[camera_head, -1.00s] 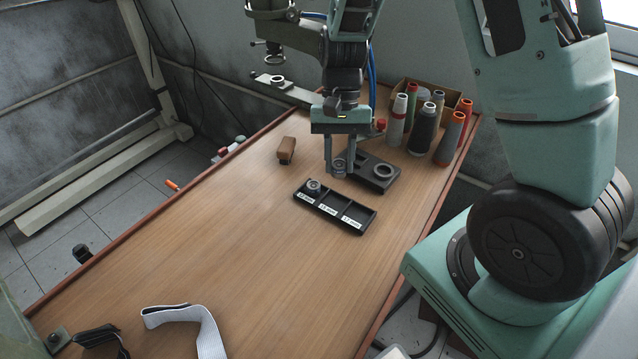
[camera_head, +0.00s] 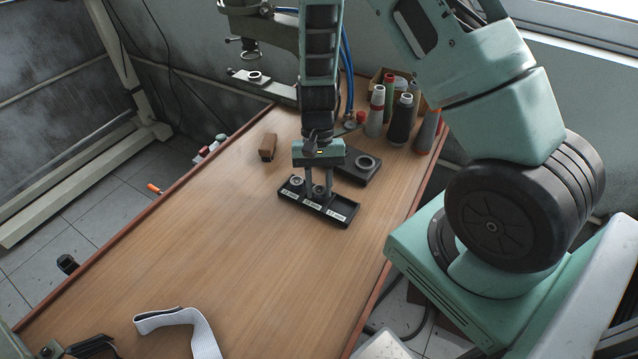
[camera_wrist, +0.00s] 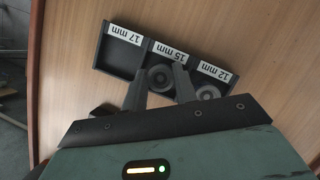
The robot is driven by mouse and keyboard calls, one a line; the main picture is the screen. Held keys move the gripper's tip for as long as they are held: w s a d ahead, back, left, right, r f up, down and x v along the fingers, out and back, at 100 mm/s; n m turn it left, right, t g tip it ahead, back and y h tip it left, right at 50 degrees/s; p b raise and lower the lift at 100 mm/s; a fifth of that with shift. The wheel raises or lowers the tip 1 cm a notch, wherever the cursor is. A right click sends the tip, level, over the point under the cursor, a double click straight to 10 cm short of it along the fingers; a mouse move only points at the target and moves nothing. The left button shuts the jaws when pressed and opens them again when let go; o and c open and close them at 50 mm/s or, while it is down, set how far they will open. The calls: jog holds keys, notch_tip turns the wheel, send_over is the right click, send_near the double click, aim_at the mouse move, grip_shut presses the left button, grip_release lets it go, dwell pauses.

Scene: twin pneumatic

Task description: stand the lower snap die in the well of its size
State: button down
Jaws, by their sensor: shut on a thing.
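My gripper (camera_head: 318,196) points down over the middle of the black three-well tray (camera_head: 343,222). It is shut on a small grey round die (camera_wrist: 161,77), whose sides the fingers grip. In the wrist view the die appears upright at the middle well, labelled 15 mm; I cannot tell whether it touches the floor. A second grey die (camera_head: 297,181) stands in the 12 mm well, at the left in the head view; it also shows in the wrist view (camera_wrist: 208,92). The 17 mm well (camera_wrist: 117,53) is empty.
A dark plate with a pale ring (camera_head: 366,162) lies just behind the tray. A brown block (camera_head: 268,147) sits to the left. Thread spools (camera_head: 401,120) crowd the back right. A white strap (camera_head: 180,320) lies in front; the table between is clear.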

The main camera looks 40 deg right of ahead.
jog(key=shift+f, duration=0.1)
jog(key=c, duration=1.1)
grip_release()
jog(key=b+v, duration=0.2)
jog(key=v, duration=1)
jog(key=s+a+r+n+t+h, duration=0.1)
jog(key=s+a+r+n, duration=0.25)
jog(key=a, duration=0.35)
jog(key=s+a+r+n, duration=0.3)
jog(key=s+a+n, duration=0.15)
jog(key=a, duration=0.25)
jog(key=s+a+r+n+t, duration=0.1)
jog(key=s+a+n, duration=0.2)
jog(key=s, duration=0.3)
jog(key=s+a+r+n+t+h, duration=0.1)
jog(key=s+a+n, duration=0.2)
jog(key=s, duration=0.3)
jog(key=shift+n+t, duration=0.3)
jog(key=shift+t, duration=0.1)
jog(key=shift+s+a, duration=0.1)
jog(key=shift+a, duration=0.05)
